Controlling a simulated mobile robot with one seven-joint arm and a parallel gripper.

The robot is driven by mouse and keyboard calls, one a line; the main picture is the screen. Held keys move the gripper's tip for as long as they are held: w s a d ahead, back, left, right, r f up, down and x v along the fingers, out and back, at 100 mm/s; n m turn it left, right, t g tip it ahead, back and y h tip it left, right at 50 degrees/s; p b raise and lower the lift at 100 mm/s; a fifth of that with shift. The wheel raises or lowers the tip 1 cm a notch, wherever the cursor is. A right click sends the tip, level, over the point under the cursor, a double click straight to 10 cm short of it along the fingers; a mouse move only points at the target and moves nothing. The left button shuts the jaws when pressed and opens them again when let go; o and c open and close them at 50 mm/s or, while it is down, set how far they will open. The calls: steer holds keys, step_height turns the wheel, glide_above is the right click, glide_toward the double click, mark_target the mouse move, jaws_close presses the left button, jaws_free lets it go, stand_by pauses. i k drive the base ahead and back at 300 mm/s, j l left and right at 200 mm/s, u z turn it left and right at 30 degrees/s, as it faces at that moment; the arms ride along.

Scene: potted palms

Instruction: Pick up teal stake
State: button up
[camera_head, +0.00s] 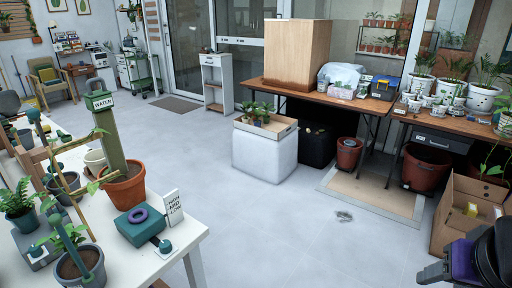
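A teal stake (70,243) with a rounded top leans in a grey pot of dark soil (80,268) at the near left of the white table. A second stake of similar teal (45,136) leans farther back over another grey pot (64,188). I cannot tell which one is the task's stake. A dark purple and black part at the bottom right edge seems to be my gripper (447,271), far from the stakes across open floor. Its fingers are not clear, and I see nothing held.
A teal box with a purple ring (141,225) and a HIGH AND LOW sign (173,207) sit near the table's (120,268) right edge. The middle floor is mostly clear. A cardboard box (455,215) stands right.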

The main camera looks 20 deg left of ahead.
mark_target(55, 220)
steer(key=u, duration=2.55)
